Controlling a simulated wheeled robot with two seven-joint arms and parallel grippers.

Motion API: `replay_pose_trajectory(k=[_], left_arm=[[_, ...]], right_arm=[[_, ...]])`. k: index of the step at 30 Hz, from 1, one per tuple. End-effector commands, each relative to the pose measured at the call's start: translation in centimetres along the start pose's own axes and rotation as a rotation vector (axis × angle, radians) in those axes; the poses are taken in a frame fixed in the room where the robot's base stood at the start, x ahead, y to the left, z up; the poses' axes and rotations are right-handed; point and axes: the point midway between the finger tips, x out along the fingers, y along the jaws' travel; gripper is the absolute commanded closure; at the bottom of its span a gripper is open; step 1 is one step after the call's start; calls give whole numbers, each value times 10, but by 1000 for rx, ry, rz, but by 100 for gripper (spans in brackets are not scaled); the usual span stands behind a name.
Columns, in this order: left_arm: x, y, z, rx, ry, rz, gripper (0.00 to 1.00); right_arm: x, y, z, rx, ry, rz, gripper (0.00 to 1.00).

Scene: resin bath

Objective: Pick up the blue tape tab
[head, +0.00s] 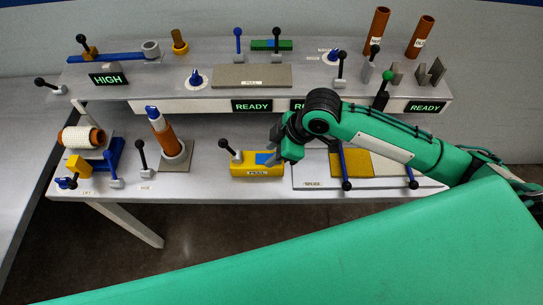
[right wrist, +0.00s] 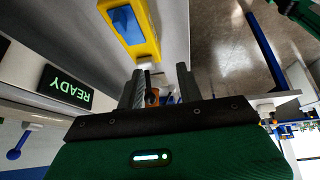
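The blue tape tab (head: 264,158) lies on top of the yellow box (head: 257,171) labelled PULL, on the lower bench. In the right wrist view the tab (right wrist: 126,22) shows as a blue patch on the yellow box (right wrist: 146,50), beyond my fingertips and up to the left. My right gripper (head: 272,150) is beside the tab at its right in the head view, close to the box. In the right wrist view its two fingers (right wrist: 158,88) stand apart with nothing held between them. Whether a fingertip touches the box cannot be told. My left gripper is not in view.
A small black-knobbed lever (head: 229,149) stands at the yellow box's left rear. An orange cylinder (head: 168,135) and a wound roll (head: 82,138) stand further left. A yellow sheet (head: 357,162) with blue bars lies to the right. The raised shelf (head: 200,104) is behind, with READY signs.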

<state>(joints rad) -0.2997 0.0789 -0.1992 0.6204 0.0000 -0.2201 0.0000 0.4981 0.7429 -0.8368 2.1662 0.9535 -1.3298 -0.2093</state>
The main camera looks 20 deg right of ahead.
Motion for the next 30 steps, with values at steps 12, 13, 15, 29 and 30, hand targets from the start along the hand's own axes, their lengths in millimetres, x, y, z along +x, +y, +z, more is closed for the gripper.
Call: replay_pose_trajectory(k=[12, 13, 15, 29, 30], left_arm=[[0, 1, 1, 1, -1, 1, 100], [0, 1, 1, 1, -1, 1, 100], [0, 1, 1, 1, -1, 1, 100], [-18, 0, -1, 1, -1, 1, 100], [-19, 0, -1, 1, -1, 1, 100]], right_arm=[[-62, 54, 28, -35, -106, -55, 64], [-64, 55, 30, -33, -109, -57, 64], [-69, 58, 32, -30, -113, -61, 64], [-3, 53, 39, -26, -115, -67, 64], [3, 53, 40, -26, -115, -67, 64]])
